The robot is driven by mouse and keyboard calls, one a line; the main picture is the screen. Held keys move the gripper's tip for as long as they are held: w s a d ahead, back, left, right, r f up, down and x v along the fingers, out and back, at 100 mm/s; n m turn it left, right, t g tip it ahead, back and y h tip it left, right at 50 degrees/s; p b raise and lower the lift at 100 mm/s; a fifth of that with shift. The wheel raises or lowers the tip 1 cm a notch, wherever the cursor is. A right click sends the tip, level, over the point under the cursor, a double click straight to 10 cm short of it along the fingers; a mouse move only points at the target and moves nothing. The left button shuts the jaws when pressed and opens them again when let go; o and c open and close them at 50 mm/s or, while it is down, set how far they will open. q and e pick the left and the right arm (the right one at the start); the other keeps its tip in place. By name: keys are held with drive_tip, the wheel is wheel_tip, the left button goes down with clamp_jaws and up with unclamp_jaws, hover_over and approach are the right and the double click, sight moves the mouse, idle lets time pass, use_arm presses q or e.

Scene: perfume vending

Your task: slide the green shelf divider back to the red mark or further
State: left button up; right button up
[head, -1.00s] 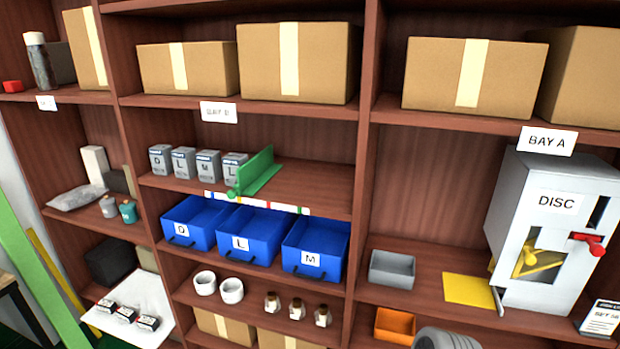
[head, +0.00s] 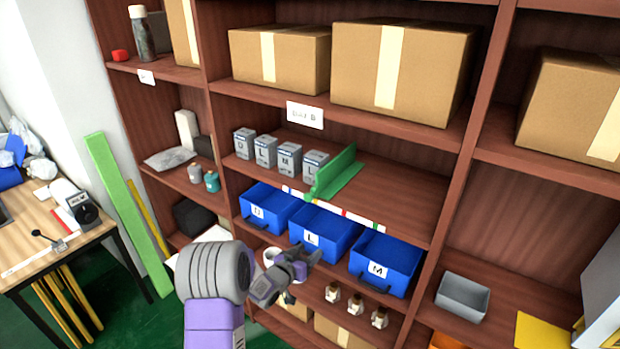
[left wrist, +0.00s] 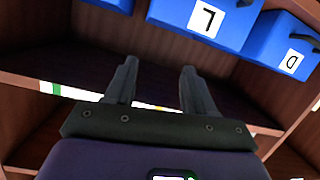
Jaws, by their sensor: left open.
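The green shelf divider (head: 341,177) stands on the middle shelf, just right of a row of grey boxes labelled D, L, M and L (head: 265,151). Its front end reaches the white strip (head: 362,219) with small coloured marks on the shelf edge. A small red mark shows on the strip to the right of the divider. My left gripper (head: 303,262) is open and empty, below and in front of the divider, by the blue bins. In the left wrist view, the open fingers (left wrist: 158,82) have nothing between them; the divider is not seen there. My right gripper is not in view.
Blue bins (head: 386,262) labelled D, L and M stand directly under the divider's shelf. The L bin also shows in the left wrist view (left wrist: 205,22). Small bottles (head: 356,306) stand below. The shelf right of the divider is clear. Cardboard boxes (head: 400,70) fill the shelf above.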

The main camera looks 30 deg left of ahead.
sight(306, 198)
use_arm(q)
drive_tip(key=w+a+r+m+t+h+p, duration=0.1)
drive_tip(key=a+r+m+t+p, duration=0.3)
drive_tip(key=r, duration=1.1)
drive_tip(key=shift+n+g, duration=0.5)
drive_tip(key=shift+n, duration=0.4)
drive_tip(key=w, duration=0.5)
drive_tip(key=w+b, duration=0.1)
drive_tip(key=w, duration=0.1)
drive_tip(key=shift+w+a+f, duration=0.1)
drive_tip(key=shift+w+f, duration=0.1)
drive_tip(key=shift+f, duration=0.15)
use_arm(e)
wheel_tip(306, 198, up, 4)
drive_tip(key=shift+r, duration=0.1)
use_arm(q)
drive_tip(key=shift+c, duration=0.5)
clamp_jaws()
